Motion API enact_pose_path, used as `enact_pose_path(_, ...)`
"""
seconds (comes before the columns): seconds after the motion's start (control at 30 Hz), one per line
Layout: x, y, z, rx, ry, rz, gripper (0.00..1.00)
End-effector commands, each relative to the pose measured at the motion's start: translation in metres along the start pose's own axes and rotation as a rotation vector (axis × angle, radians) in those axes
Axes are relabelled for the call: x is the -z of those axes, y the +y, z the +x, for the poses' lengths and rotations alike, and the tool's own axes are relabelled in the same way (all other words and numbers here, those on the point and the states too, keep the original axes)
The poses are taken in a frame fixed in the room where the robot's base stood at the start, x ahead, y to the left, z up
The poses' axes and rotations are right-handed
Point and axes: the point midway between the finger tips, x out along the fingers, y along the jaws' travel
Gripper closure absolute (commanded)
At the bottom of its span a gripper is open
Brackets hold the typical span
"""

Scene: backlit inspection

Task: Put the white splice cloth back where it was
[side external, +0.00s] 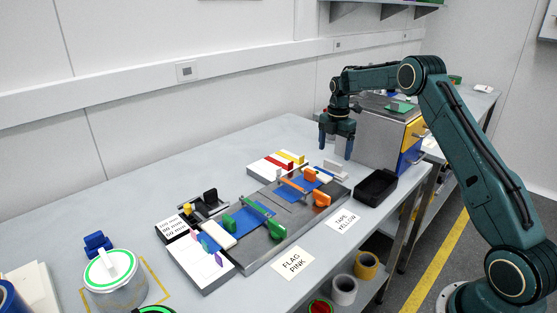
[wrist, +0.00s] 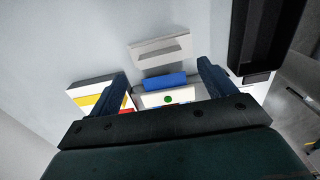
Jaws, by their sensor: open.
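My gripper (side external: 336,143) is open, fingers pointing down, above the far part of the table. In the wrist view, my gripper (wrist: 163,77) has a blue bar (wrist: 165,81) and a white strip with a green dot (wrist: 160,98) in line between its fingers; nothing is visibly held. A pale block with a raised ledge (side external: 335,168) lies below and near the gripper; it also shows in the wrist view (wrist: 160,52), just beyond the fingertips. I cannot tell which white piece is the splice cloth.
A black tray (side external: 376,187) stands right of the pale block. A white holder with red and yellow pieces (side external: 280,165) lies to the left. A grey board (side external: 290,222) carries green and orange clamps. A grey cabinet (side external: 385,135) stands behind. A tin (side external: 115,287) is at front left.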

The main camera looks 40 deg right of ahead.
Motion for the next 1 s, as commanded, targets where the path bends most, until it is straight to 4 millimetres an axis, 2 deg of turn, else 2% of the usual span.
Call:
enact_pose_path(0.2, 0.000, 0.000, -0.037, -0.003, -0.001, 0.000, 0.17)
enact_pose_path(0.4, 0.000, 0.000, -0.062, -0.002, -0.001, 0.000, 0.17)
enact_pose_path(0.6, 0.000, 0.000, -0.072, 0.000, 0.000, 0.000, 0.17)
enact_pose_path(1.0, 0.000, 0.000, -0.073, 0.001, 0.000, 0.000, 0.17)
